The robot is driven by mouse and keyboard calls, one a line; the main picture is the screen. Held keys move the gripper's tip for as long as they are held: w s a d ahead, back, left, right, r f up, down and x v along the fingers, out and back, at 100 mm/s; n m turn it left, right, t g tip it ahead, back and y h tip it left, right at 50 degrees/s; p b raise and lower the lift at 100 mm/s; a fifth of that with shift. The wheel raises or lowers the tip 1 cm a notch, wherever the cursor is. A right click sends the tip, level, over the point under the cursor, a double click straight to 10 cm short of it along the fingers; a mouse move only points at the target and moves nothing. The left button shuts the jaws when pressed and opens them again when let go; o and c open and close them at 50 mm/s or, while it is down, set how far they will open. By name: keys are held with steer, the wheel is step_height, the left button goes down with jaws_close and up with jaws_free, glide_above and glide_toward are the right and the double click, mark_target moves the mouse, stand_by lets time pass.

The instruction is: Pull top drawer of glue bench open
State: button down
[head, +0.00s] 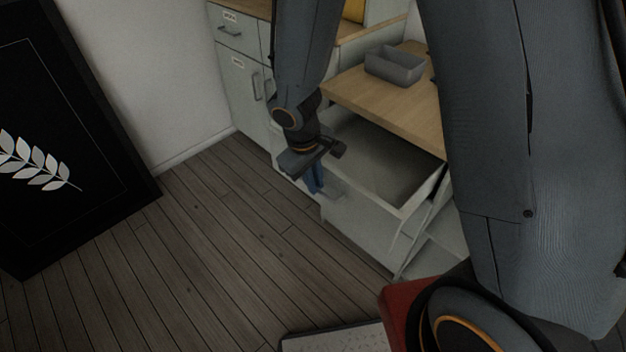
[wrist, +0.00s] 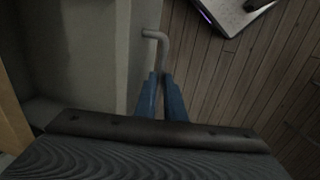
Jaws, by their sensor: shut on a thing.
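The top drawer (head: 365,232) of the glue bench stands pulled out from under the wooden bench top (head: 395,100), and the part of its inside that shows looks empty. My gripper (head: 316,186) is at the drawer's front, its blue fingers pointing down. In the wrist view the fingers (wrist: 161,85) are shut on the grey bar handle (wrist: 158,38) along the outside of the drawer front (wrist: 135,60). Part of the handle is hidden between the fingers, and my arm covers part of the bench in the head view.
A grey bin (head: 394,66) stands on the bench top. Pale cabinets (head: 240,85) stand behind along the wall. A black framed panel with a leaf picture (head: 60,130) is at the left. A red thing (head: 400,305) and a pale flat thing (head: 335,340) are at the bottom. The plank floor (head: 200,250) before the drawer is clear.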

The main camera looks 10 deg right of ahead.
steer(key=c, duration=2.1)
jaws_free()
steer(key=r, duration=0.2)
steer(key=a+r, duration=0.1)
steer(key=r, duration=0.2)
steer(key=s+r, duration=0.1)
steer(key=r, duration=0.1)
steer(key=shift+a+r+p, duration=0.15)
steer(key=shift+r+p, duration=0.2)
steer(key=shift+p, duration=0.05)
steer(key=s+d+r+m, duration=0.2)
steer(key=s+d, duration=0.1)
steer(key=s+d+r+m+y, duration=0.1)
steer(key=s+d+r+m, duration=0.1)
steer(key=s+d+m, duration=0.1)
steer(key=s+d+r+m+g, duration=0.1)
steer(key=s+d+r+m, duration=0.1)
steer(key=s+d, duration=0.3)
steer(key=shift+s+d+r+y, duration=0.1)
steer(key=shift+d+y, duration=0.05)
steer(key=shift+y, duration=0.25)
